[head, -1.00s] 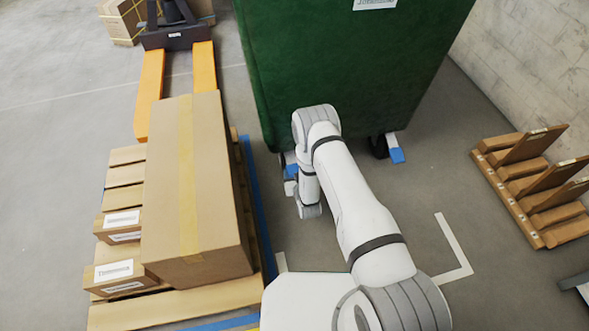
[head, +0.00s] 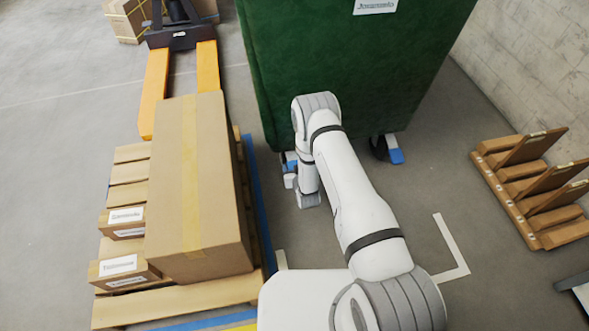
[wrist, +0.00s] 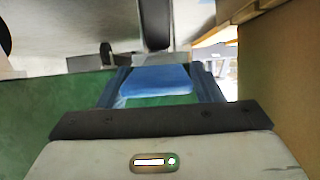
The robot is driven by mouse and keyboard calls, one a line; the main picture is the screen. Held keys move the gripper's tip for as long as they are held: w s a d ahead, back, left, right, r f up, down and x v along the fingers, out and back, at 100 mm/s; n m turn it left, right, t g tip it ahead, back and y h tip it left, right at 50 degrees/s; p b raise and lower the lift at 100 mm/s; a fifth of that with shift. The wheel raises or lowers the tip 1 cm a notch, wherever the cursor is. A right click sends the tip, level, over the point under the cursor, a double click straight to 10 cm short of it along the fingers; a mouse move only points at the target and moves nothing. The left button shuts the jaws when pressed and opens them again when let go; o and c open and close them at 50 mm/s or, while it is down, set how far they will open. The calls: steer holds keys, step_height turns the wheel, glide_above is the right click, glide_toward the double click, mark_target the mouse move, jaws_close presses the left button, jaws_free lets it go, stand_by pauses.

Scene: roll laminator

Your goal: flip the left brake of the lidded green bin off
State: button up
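The lidded green bin (head: 350,80) stands upright at the back centre in the head view; its lid is out of frame. Its left brake is a blue pedal (head: 289,158) low by the left caster, partly hidden by my arm. In the wrist view the blue pedal (wrist: 156,82) shows between the two dark fingers of my gripper (wrist: 160,84). The fingers are apart, one on each side of the pedal. I cannot tell whether they touch it. The right brake, another blue pedal (head: 396,156), sits by the right caster.
A pallet with a large cardboard box (head: 195,190) stands close on the left of my arm. An orange pallet jack (head: 180,60) is behind it. A wooden rack (head: 530,185) stands at the right by the wall. Floor between bin and rack is clear.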

steer(key=o, duration=0.4)
steer(key=shift+c, duration=0.2)
steer(key=shift+d, duration=0.1)
steer(key=p+v, duration=0.2)
steer(key=v, duration=0.5)
steer(key=shift+s+r+p, duration=0.2)
steer(key=shift+s+p, duration=0.15)
